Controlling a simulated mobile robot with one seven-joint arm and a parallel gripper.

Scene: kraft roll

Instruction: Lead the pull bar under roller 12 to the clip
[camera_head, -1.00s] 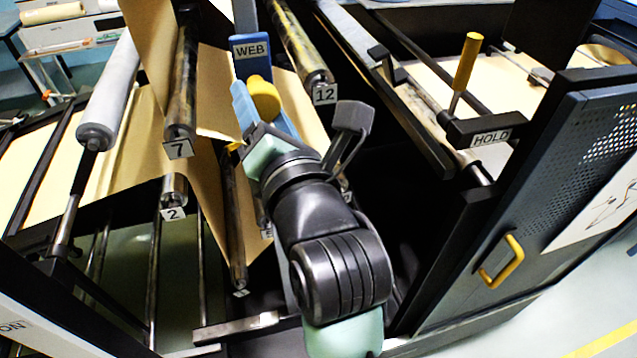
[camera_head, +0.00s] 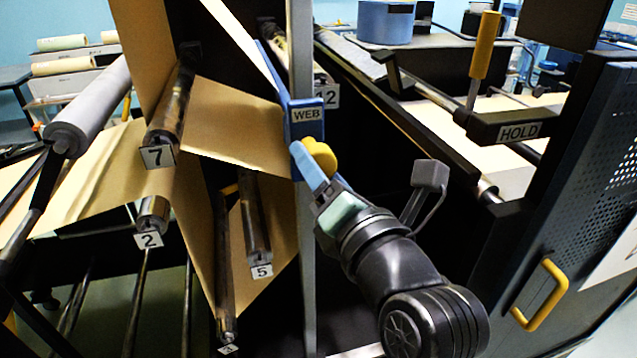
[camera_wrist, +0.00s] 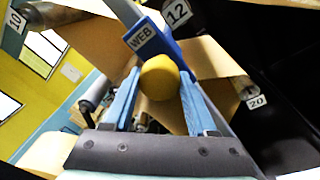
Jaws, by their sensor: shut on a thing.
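The pull bar (camera_head: 305,133) is blue, bears a WEB label and has a yellow knob (camera_head: 321,156). Brown kraft paper (camera_head: 238,122) runs to it from the left. My gripper (camera_head: 312,160) is shut on the knob; in the wrist view the blue fingers stand on both sides of the knob (camera_wrist: 158,78). Roller 12 (camera_head: 277,38) lies just behind the bar, which partly covers its tag. The tag 12 (camera_wrist: 177,12) also shows at the top of the wrist view, above the bar (camera_wrist: 150,40). I cannot make out the clip.
Rollers 7 (camera_head: 172,108), 2 (camera_head: 152,213) and 5 (camera_head: 252,215) stand to the left. A grey upright (camera_head: 301,50) passes close to the bar. The HOLD lever (camera_head: 484,50) and a dark door with a yellow handle (camera_head: 541,296) are at the right. Dark open space lies below right.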

